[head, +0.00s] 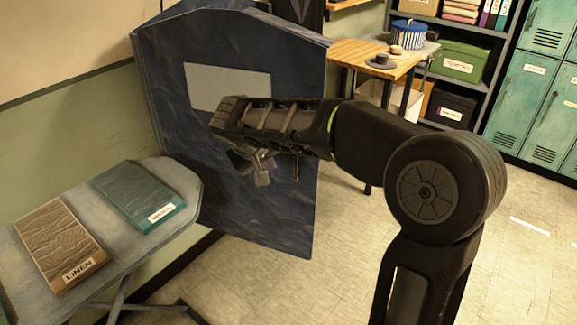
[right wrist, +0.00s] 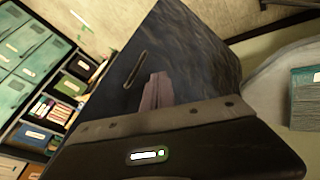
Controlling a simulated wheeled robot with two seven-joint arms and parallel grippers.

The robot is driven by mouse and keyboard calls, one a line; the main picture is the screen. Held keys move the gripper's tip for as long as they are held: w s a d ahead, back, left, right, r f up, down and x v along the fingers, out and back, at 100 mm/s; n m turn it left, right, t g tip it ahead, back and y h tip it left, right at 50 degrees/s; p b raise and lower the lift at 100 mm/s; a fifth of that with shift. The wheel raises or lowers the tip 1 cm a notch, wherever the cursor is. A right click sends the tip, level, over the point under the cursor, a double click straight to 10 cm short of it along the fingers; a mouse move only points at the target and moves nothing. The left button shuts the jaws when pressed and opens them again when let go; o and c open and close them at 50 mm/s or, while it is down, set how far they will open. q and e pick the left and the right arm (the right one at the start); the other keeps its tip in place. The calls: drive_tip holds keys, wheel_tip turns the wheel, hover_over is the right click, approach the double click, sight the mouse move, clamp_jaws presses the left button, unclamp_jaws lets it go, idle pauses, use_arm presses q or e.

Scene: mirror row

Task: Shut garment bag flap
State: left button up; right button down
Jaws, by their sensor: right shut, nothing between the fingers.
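The garment bag (head: 225,45) is a tall dark blue shape by the wall, with a peaked top. Its broad front flap (head: 290,225) has a pale grey panel and faces me; how far it stands open is unclear. In the right wrist view the flap's dark cloth (right wrist: 190,60) fills the middle, with a slim handle (right wrist: 135,68) on it. My right gripper (head: 262,178) is in front of the flap, left of the handle, shut and empty. Its fingertips (right wrist: 156,90) point at the cloth; I cannot tell if they touch. My left gripper is not in view.
An ironing board (head: 190,185) at left bears a brown linen pack (head: 60,245) and a teal pack (head: 138,195). A wooden table (head: 350,50) with small hats, a shelf (head: 480,30) and teal lockers (head: 520,90) stand behind. The floor at right is clear.

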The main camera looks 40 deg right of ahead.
drive_tip(key=w+d+f+p, duration=0.2)
drive_tip(key=d+f, duration=0.4)
drive_tip(key=d, duration=0.1)
drive_tip(key=shift+w+d+f, duration=0.15)
drive_tip(key=shift+w+d, duration=0.2)
drive_tip(key=shift+w, duration=0.05)
